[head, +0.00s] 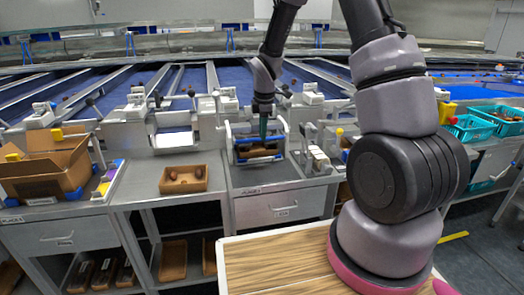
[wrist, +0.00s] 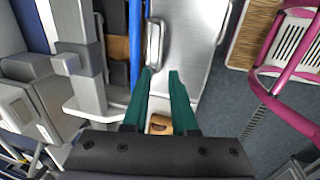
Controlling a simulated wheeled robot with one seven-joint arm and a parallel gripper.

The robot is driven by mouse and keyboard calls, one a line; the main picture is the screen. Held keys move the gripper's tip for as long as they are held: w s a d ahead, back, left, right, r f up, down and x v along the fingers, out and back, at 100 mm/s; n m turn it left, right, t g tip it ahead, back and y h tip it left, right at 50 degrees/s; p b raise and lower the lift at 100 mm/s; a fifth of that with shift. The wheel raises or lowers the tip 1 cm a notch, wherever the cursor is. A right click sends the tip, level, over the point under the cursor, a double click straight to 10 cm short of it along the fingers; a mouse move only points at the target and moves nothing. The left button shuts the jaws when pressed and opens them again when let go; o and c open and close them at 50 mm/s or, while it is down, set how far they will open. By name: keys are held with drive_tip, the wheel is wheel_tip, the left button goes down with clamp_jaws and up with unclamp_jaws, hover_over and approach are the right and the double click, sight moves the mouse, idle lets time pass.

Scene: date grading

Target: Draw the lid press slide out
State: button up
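The lid press (head: 238,152) stands on the middle bench, a pale frame with a blue front bar and brown tray-like material inside. In the wrist view, its blue bar (wrist: 137,30) runs along a dark interior, and a silver handle (wrist: 154,42) stands in front of that bar. I take this handle to be the slide's. My gripper (head: 263,130) points down at the press front; in the wrist view its green fingers (wrist: 161,72) are apart with nothing between the tips. The left fingertip is close to the handle's near end; I cannot tell whether they touch. The fingers partly hide the press in the head view.
A wooden tray with dates (head: 183,187) sits on the bench left of the press. A cardboard box (head: 40,178) is further left; teal crates (head: 472,130) are at right. White devices (head: 318,158) stand close right of the press. Steel benchtop (wrist: 190,35) before the handle is clear.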

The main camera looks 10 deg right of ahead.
drive_tip(key=f, duration=0.3)
drive_tip(key=w+f, duration=0.1)
drive_tip(key=f, duration=0.3)
drive_tip(key=w+f, duration=0.1)
drive_tip(key=f, duration=0.2)
drive_tip(key=shift+f, duration=0.15)
clamp_jaws()
idle(1.1)
